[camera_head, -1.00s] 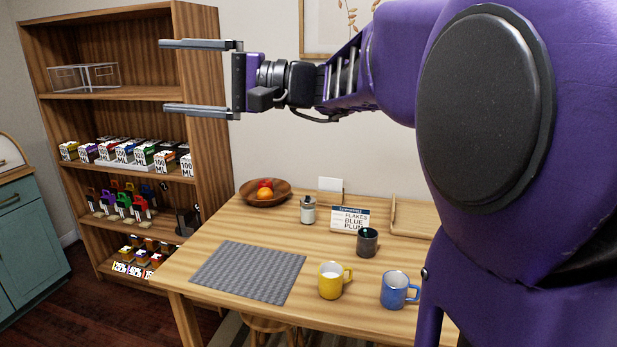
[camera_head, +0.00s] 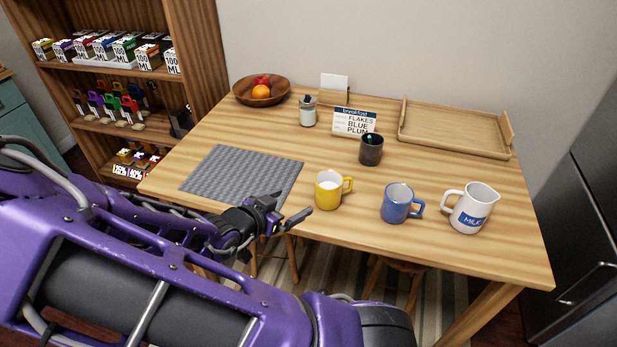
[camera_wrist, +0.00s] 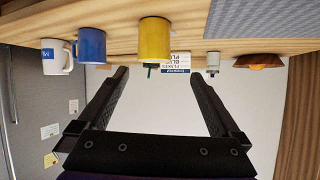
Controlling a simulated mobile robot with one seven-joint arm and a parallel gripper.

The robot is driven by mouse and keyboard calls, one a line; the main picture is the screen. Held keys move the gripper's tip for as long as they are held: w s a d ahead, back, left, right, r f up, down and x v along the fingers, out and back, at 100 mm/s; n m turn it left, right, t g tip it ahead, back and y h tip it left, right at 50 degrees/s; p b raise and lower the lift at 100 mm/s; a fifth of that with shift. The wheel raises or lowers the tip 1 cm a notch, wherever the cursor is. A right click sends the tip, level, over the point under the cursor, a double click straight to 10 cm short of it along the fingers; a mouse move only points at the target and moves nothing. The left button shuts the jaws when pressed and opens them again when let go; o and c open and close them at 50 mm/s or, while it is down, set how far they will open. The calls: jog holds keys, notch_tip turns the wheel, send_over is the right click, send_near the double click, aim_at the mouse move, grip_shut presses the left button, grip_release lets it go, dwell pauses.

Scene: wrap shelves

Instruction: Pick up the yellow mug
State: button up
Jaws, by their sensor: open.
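The yellow mug (camera_head: 327,195) stands upright near the front edge of the wooden table, with its handle to the right and a white inside. In the wrist view, which is upside down, the yellow mug (camera_wrist: 154,42) shows at the top middle, beyond the fingertips. My gripper (camera_head: 289,206) is in front of the table's front edge, just left of the mug and apart from it. In the wrist view my gripper (camera_wrist: 160,78) has its two fingers wide apart with nothing between them.
A blue mug (camera_head: 396,204) and a milk jug (camera_head: 472,210) stand right of the yellow mug. A dark cup (camera_head: 371,151) and a menu sign (camera_head: 355,121) stand behind it. A grey mat (camera_head: 240,175) lies left. A tray (camera_head: 455,131) and fruit bowl (camera_head: 240,91) are farther back.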

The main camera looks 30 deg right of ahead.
jog(key=d, duration=0.1)
jog(key=h+b, duration=0.1)
jog(key=b, duration=0.3)
send_near(335, 179)
jog(key=shift+d+f, duration=0.2)
jog(key=shift+d, duration=0.2)
jog(key=shift+b+x, duration=0.95)
jog(key=shift+x, duration=2.05)
jog(key=shift+w, duration=0.1)
jog(key=c, duration=1.4)
jog(key=shift+r, duration=0.1)
jog(key=shift+c, duration=0.7)
